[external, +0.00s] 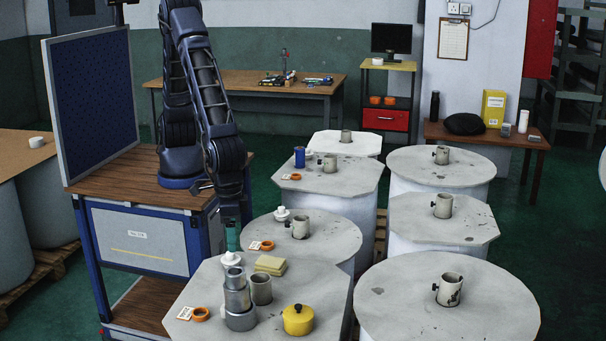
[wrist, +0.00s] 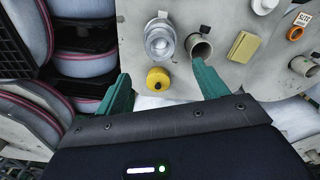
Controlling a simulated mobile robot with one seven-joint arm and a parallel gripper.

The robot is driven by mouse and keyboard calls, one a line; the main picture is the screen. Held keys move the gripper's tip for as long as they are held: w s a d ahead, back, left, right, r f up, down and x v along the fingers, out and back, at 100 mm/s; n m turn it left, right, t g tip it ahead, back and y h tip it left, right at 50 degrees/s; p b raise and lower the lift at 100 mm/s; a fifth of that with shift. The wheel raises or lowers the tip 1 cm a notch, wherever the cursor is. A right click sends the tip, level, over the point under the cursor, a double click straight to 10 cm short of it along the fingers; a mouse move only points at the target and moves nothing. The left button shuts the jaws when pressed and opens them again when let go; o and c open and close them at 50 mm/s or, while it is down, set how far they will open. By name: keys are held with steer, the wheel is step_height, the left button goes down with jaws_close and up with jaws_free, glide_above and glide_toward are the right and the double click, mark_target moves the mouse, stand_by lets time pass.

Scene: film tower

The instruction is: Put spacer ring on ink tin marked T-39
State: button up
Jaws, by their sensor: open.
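No tin label is legible as T-39, and I cannot tell which tin bears it. Orange rings beside white cards, possibly spacer rings, lie on the front top (external: 200,314), the round top behind it (external: 267,246) and farther back (external: 296,176); one shows in the wrist view (wrist: 295,34). A grey metal stack of round pieces (external: 239,302) stands on the front top beside an open grey cup (external: 262,290). The stack (wrist: 160,42) and cup (wrist: 201,49) show in the wrist view. My gripper (external: 233,247) is open and empty above the front top; its fingers (wrist: 162,72) are spread apart.
The front top also holds a yellow lidded pot (external: 298,320), a yellow block (external: 270,265) and a white stepped piece (external: 231,260). A blue tin (external: 299,157) stands farther back. Grey cups stand on the right-hand tops; the front right one (external: 400,315) has much free room.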

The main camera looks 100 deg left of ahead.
steer(key=w+a+r+m+t, duration=0.1)
steer(key=a+r, duration=0.6)
steer(key=a, duration=0.4)
steer(key=a+r+h, duration=0.1)
steer(key=a+r, duration=0.6)
steer(key=a, duration=0.3)
steer(key=w+a+r+m+t, duration=0.1)
steer(key=a+r, duration=0.7)
steer(key=a, duration=0.3)
steer(key=s+a+r+m+t, duration=0.1)
steer(key=s+a+r, duration=0.1)
steer(key=s+a, duration=0.45)
steer(key=s+a+r, duration=0.2)
steer(key=s+a, duration=0.1)
steer(key=a, duration=0.6)
steer(key=s+a+m+t+y, duration=0.1)
steer(key=s+a, duration=0.7)
steer(key=s, duration=0.4)
steer(key=shift+a+f+m+t, duration=0.3)
